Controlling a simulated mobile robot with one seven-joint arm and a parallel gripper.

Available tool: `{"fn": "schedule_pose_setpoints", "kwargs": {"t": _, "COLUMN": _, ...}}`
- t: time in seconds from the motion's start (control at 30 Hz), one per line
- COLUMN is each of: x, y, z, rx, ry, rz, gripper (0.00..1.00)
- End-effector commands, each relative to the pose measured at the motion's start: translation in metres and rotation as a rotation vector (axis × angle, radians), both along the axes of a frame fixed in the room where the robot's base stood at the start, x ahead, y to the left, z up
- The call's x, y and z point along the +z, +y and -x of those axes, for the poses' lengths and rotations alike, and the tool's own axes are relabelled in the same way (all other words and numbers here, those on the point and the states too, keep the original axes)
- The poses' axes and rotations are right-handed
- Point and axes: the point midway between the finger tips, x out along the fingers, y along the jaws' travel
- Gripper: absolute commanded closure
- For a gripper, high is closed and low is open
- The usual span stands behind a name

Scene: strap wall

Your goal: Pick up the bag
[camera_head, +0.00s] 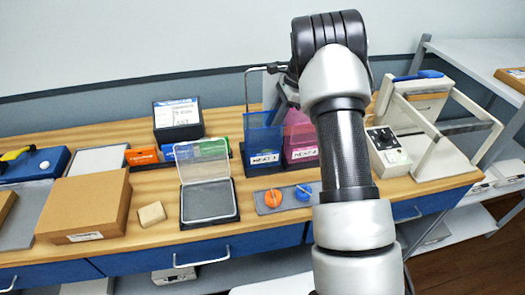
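A blue see-through bag (263,143) with a white label stands upright on the wooden bench, left of my arm. A thin dark strap or frame (248,92) rises above it. A pink bag (300,138) with a similar label stands just to its right, partly behind my arm. I cannot tell which bag the task means. My arm reaches forward over the bench and bends down at the far end. My gripper (283,88) is mostly hidden behind the arm, close to the top of the blue bag's strap. Whether it touches the strap, or is open or shut, is unclear.
A clear-lidded case (208,202) and a tray with orange and blue knobs (270,201) lie in front of the bags. A brown box (85,208) and wooden block (151,214) are left. A grey control box (388,152) and white frame (445,145) stand right. The wall is behind.

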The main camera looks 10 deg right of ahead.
Motion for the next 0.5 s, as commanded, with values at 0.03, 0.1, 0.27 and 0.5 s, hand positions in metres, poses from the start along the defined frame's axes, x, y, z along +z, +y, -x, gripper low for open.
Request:
{"fn": "schedule_pose_setpoints", "kwargs": {"t": 0.03, "x": 0.001, "y": 0.006, "z": 0.0, "rx": 0.002, "ry": 0.0, "rz": -0.001, "gripper": 0.76}}
{"fn": "schedule_pose_setpoints", "kwargs": {"t": 0.1, "x": 0.001, "y": 0.017, "z": 0.0, "rx": 0.004, "ry": 0.0, "rz": -0.002, "gripper": 0.76}}
{"fn": "schedule_pose_setpoints", "kwargs": {"t": 0.27, "x": 0.001, "y": 0.047, "z": 0.001, "rx": 0.006, "ry": 0.001, "rz": -0.002, "gripper": 0.76}}
{"fn": "schedule_pose_setpoints", "kwargs": {"t": 0.5, "x": -0.027, "y": 0.055, "z": 0.0, "rx": 0.0, "ry": 0.001, "rz": -0.001, "gripper": 0.76}}
